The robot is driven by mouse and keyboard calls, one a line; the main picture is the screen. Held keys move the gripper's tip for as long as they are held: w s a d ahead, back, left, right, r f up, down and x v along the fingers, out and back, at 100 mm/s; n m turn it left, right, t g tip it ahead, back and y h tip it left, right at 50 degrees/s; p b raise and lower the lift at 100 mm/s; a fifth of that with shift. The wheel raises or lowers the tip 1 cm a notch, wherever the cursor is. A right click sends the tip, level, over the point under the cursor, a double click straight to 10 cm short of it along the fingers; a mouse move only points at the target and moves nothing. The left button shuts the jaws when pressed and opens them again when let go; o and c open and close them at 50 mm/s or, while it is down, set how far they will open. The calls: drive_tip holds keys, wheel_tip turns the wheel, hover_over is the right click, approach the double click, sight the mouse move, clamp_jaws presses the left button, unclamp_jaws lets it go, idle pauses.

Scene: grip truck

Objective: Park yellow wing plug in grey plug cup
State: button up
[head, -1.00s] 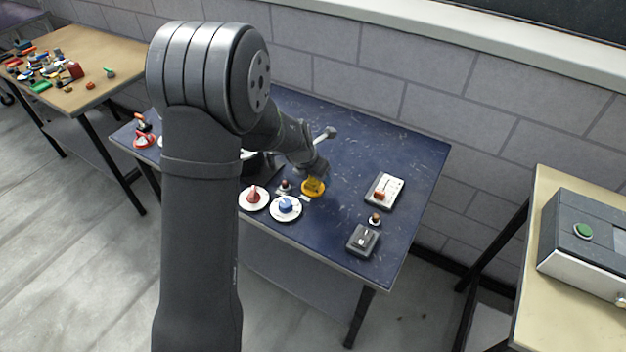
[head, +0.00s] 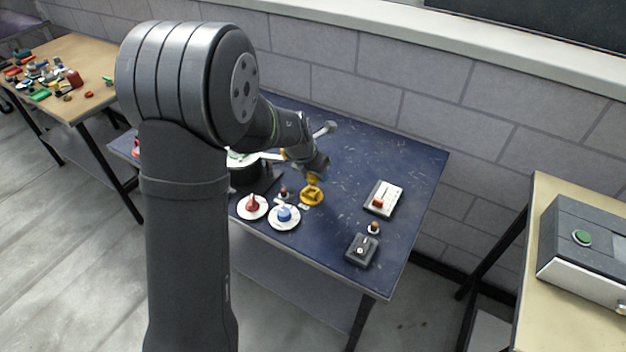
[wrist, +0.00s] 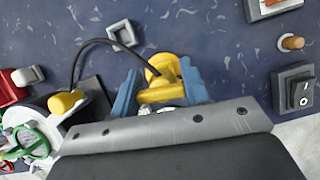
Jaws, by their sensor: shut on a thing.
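The yellow wing plug (wrist: 160,93) is held between the two blue fingertips of my gripper (wrist: 160,90). A black cable runs from it in an arc to a yellow cylinder at the left. In the head view the plug (head: 313,181) shows under my gripper (head: 316,170), above a yellow ring (head: 311,197) on the blue table. The ring is partly hidden behind the plug in the wrist view; I cannot tell whether they touch. A grey square cup with an opening, the grey plug cup (wrist: 122,33), stands beyond and left of my fingers. My arm hides it in the head view.
A red knob (head: 252,204) and a blue knob (head: 284,214) on white discs stand front-left of the ring. A switch box (head: 361,250), a small peg (head: 374,228) and a white-topped box (head: 383,199) are at the right. The table between is clear.

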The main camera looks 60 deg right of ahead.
drive_tip(key=s+a+r, duration=0.2)
drive_tip(key=s+r, duration=0.4)
drive_tip(key=s, duration=0.4)
drive_tip(key=w+d+f+m+g+y, duration=0.2)
drive_tip(key=w+d+m, duration=0.3)
drive_tip(key=w+m, duration=0.25)
drive_tip(key=w+d+f+m+g+y, duration=0.2)
drive_tip(key=w+d+m+y, duration=0.15)
drive_tip(key=w+m, duration=0.45)
drive_tip(key=shift+m+h, duration=0.45)
drive_tip(key=shift+m, duration=0.2)
drive_tip(key=shift+w+d+x, duration=0.15)
drive_tip(key=shift+d+x, duration=0.05)
drive_tip(key=shift+x, duration=1.05)
drive_tip(key=shift+w+d+x, duration=0.1)
drive_tip(key=shift+d+x, duration=0.1)
drive_tip(key=shift+x, duration=1)
drive_tip(key=shift+f, duration=0.9)
drive_tip(key=shift+f, duration=0.25)
drive_tip(key=shift+f, duration=0.2)
drive_tip(key=shift+r, duration=2.6)
